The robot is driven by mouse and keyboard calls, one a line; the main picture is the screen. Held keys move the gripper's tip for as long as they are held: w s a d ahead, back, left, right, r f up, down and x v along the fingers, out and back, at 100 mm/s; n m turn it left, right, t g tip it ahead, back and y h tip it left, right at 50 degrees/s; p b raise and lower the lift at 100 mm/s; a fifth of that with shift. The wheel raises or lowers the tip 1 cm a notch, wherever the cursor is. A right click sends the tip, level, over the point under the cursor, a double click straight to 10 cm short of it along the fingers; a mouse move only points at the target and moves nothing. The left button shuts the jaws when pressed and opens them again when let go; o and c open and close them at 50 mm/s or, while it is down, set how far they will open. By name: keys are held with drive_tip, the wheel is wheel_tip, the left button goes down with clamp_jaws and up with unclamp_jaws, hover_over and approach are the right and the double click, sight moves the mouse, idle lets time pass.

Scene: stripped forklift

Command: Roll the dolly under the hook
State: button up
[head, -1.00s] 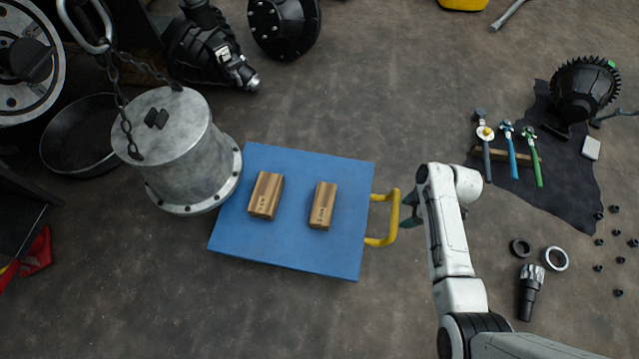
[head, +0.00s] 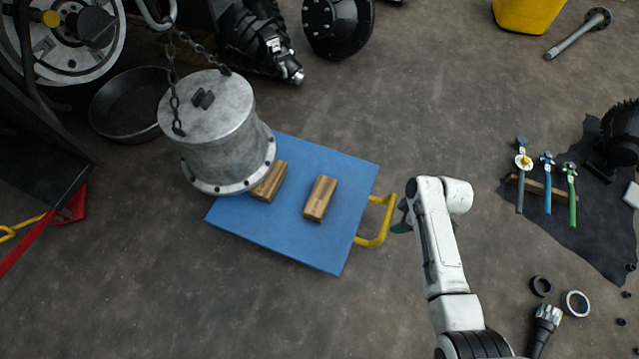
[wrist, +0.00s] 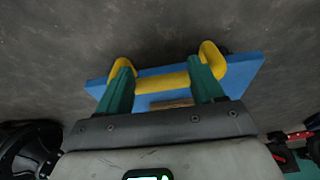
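The dolly is a blue flat platform (head: 300,235) with a yellow handle (head: 378,238) on its right side. Two wooden blocks (head: 320,198) lie on it, the left one partly hidden by a hanging grey metal cylinder (head: 215,155). Chains run from the cylinder to a metal hook or ring (head: 155,12) at the top edge. The cylinder overlaps the dolly's left corner in view; its height above it is unclear. My gripper (head: 402,217) is at the handle. In the wrist view its green fingers (wrist: 160,70) are spread apart, with the yellow bar (wrist: 162,84) across between them.
A black pan (head: 128,105) and a red stand leg (head: 72,205) lie to the left. Dark machine parts (head: 338,25) stand behind. The floor in front of the dolly is clear.

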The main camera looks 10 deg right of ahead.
drive_tip(key=shift+w+a+b, duration=0.25)
drive_tip(key=shift+w+a, duration=0.95)
drive_tip(key=shift+a, duration=0.5)
drive_tip(key=shift+w+a+b, duration=0.2)
drive_tip(key=shift+w+a, duration=1.05)
drive_tip(key=shift+a, duration=0.4)
drive_tip(key=shift+w+a+b, duration=0.25)
drive_tip(key=shift+w+a, duration=0.95)
drive_tip(key=shift+a, duration=0.5)
drive_tip(key=shift+w+a+r+b, duration=0.1)
drive_tip(key=shift+w+a+b, duration=0.45)
drive_tip(key=shift+w+a, duration=0.65)
drive_tip(key=shift+w+a+f+b, duration=0.1)
drive_tip(key=shift+w+a+b, duration=0.55)
drive_tip(key=shift+a, duration=0.9)
drive_tip(key=shift+w+a+r+b, duration=0.1)
drive_tip(key=shift+w+a+b, duration=0.4)
drive_tip(key=shift+w+a, duration=0.7)
drive_tip(key=shift+s+d+r+p, duration=0.1)
drive_tip(key=shift+s+d+p, duration=0.1)
drive_tip(key=shift+s+p, duration=0.3)
drive_tip(key=s+d+p, duration=0.4)
drive_tip(key=d, duration=0.2)
wheel_tip(320, 180, up, 9)
drive_tip(key=p, duration=0.8)
drive_tip(key=shift+s+p, duration=0.15)
drive_tip(key=shift+p, duration=0.15)
